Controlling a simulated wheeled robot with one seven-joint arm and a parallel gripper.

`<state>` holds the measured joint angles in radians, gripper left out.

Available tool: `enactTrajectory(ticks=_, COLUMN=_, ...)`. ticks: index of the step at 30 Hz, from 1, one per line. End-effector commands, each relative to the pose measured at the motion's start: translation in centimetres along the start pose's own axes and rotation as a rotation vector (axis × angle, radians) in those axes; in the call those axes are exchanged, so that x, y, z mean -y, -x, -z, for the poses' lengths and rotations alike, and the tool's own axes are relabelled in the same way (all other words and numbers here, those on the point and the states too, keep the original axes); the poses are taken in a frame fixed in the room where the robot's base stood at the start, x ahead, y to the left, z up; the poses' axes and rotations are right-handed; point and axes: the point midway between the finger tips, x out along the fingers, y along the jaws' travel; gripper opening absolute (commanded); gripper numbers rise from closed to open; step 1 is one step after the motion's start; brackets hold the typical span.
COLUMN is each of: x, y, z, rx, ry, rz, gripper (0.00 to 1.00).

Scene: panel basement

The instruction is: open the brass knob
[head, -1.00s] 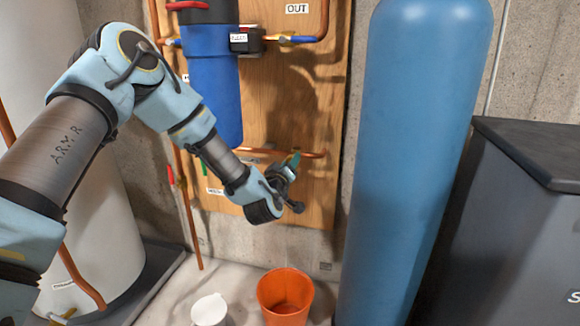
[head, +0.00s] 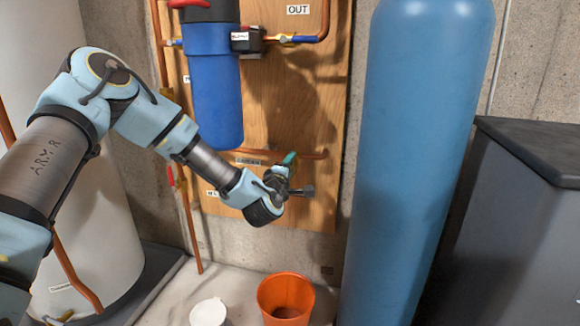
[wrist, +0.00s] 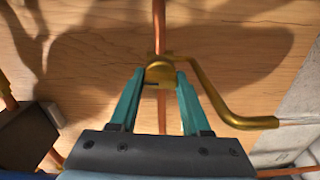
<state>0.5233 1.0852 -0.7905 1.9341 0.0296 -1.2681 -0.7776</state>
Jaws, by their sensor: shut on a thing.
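The brass knob (wrist: 160,72) sits on a copper pipe in front of the wooden board. In the wrist view my gripper (wrist: 161,80) has its two teal fingers on either side of the knob, shut on it. A brass spout (wrist: 215,97) bends out from the fitting to the right and down. In the head view my gripper (head: 286,172) is at the lower part of the board, below the copper pipe. The knob is hidden there behind my gripper and wrist.
A blue filter housing (head: 215,95) hangs above my wrist. A tall blue tank (head: 415,160) stands to the right. An orange bucket (head: 285,293) and a white container (head: 208,312) are on the floor below. A dark cabinet (head: 520,220) is at far right.

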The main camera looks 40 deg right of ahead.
Motion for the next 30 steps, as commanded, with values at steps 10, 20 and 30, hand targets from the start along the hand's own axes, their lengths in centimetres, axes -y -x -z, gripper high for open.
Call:
enactTrajectory(ticks=10, x=0.11, y=0.02, z=0.06, rx=-0.001, ry=0.037, rz=0.002, gripper=0.0)
enactTrajectory(ticks=20, x=0.12, y=0.02, z=0.06, rx=-0.001, ry=0.035, rz=0.002, gripper=0.55)
enactTrajectory(ticks=30, x=0.09, y=0.01, z=0.01, rx=0.0, ry=0.035, rz=0.001, gripper=0.75)
